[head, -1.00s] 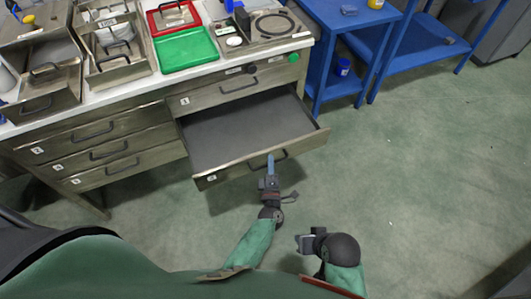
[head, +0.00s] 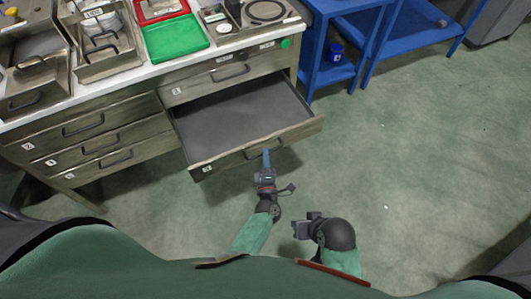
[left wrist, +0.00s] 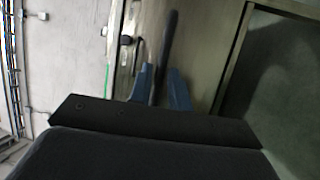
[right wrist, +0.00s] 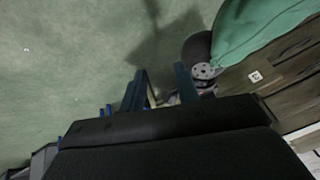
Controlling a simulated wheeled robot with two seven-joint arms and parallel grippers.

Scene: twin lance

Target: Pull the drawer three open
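One drawer (head: 245,110) in the right column of the metal cabinet is pulled well out, and its inside is bare grey. I cannot read its number label (head: 207,169) for sure. Its dark bar handle (head: 280,147) is on the front panel. My left gripper (head: 266,153) is at this handle. In the left wrist view, the dark handle (left wrist: 170,30) passes between the close-set blue fingers (left wrist: 161,75), which look shut on it. My right gripper (head: 297,228) is empty, away from the cabinet; in the right wrist view its fingers (right wrist: 162,75) stand apart.
A shut drawer (head: 205,86) is above the open one. Several shut drawers (head: 85,135) fill the left column. The worktop carries metal trays (head: 108,50), a green tray (head: 176,38) and a red tray (head: 160,8). A blue shelf (head: 335,72) stands to the right. The green floor (head: 420,180) is clear.

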